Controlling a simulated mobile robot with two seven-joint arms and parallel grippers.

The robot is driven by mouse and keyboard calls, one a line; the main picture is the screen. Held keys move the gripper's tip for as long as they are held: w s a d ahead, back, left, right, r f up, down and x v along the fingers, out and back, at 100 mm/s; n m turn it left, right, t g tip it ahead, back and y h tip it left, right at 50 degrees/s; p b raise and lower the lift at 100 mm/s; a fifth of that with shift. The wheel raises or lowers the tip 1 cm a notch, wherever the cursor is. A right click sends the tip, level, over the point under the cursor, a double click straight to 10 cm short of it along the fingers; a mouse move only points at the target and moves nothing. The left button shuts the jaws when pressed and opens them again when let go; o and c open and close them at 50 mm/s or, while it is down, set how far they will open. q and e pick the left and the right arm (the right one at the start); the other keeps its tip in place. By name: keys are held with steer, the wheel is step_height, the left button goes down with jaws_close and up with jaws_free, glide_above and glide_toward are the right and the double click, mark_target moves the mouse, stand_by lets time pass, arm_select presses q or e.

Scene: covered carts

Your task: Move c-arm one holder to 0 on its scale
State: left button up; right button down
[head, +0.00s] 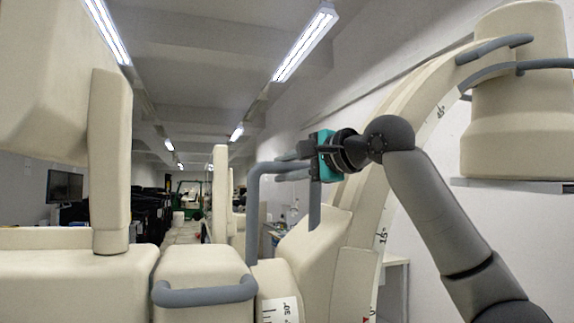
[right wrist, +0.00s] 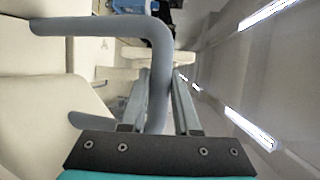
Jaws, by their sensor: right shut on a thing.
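The c-arm one (head: 400,125) is a large cream curved arm. Its edge carries a printed scale (head: 383,238), with 45° high up and 15° lower down. The cream holder (head: 312,245) sits around the lower part of the arm and bears a grey bent handle (head: 252,215). My right gripper (head: 290,165) is shut on this handle's upper bar. In the right wrist view the handle (right wrist: 162,60) passes between the two fingers (right wrist: 160,105). A red mark (head: 368,319) shows at the bottom edge of the head view, partly cut off. My left gripper is out of view.
A cream block with a grey handle (head: 205,293) stands at lower left. Near it is a second scale plate (head: 280,311) reading 30°. A cream upright panel (head: 108,160) rises at left. A cream cylindrical head (head: 515,110) hangs at upper right, beyond my right arm.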

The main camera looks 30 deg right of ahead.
steer(key=shift+w+d+r+p, duration=0.2)
steer(key=shift+r+p, duration=0.3)
steer(key=shift+p, duration=0.2)
steer(key=shift+w+d+f+g+p, duration=0.1)
steer(key=shift+w+f+g+p, duration=0.1)
steer(key=shift+w+p, duration=0.35)
steer(key=shift+w+d+f+g+p, duration=0.1)
steer(key=shift+w+g+p, duration=0.15)
steer(key=shift+w, duration=0.45)
steer(key=c, duration=1.1)
jaws_free()
steer(key=shift+w, duration=0.1)
steer(key=o, duration=0.3)
steer(key=shift+s, duration=0.4)
steer(key=shift+o, duration=0.7)
steer(key=b+v, duration=0.2)
steer(key=v, duration=1.3)
